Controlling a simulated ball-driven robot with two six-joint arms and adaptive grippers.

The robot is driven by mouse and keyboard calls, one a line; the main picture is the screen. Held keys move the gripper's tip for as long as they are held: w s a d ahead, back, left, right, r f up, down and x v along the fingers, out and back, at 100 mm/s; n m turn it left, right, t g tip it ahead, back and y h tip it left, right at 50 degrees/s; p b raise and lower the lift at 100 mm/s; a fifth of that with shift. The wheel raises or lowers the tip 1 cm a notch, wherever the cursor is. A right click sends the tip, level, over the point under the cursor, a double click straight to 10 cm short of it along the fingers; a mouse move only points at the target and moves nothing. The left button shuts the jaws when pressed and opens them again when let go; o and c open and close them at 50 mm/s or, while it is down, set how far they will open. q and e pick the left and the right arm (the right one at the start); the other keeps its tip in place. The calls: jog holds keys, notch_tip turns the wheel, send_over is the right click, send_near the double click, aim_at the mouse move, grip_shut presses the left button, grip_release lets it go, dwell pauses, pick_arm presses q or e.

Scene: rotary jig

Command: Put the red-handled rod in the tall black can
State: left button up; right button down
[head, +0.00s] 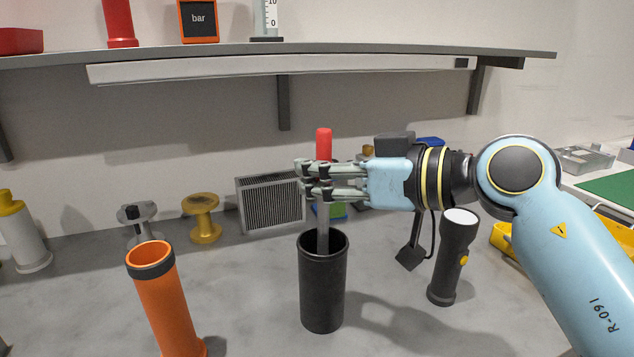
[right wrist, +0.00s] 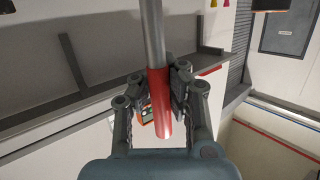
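The tall black can (head: 323,290) stands upright and open on the grey bench in the head view. The rod has a red handle (head: 323,142) and a grey shaft (head: 323,228). It stands upright above the can, and its lower end shows within the can's mouth; how deep it reaches I cannot tell. My right gripper (head: 318,180) comes from the right and is shut on the rod, above the rim. In the right wrist view the fingers lie on both sides of the red handle (right wrist: 159,108). My left gripper is not in view.
An orange tube (head: 167,305) stands left of the can and a black flashlight (head: 453,255) to its right. A finned block (head: 271,203), a yellow spool (head: 204,218) and a grey spool (head: 138,222) stand behind. A shelf (head: 370,52) runs above.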

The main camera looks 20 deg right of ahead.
jog(key=shift+f, duration=0.25)
jog(key=c, duration=2)
grip_release()
jog(key=o, duration=0.6)
jog(key=shift+s, duration=0.1)
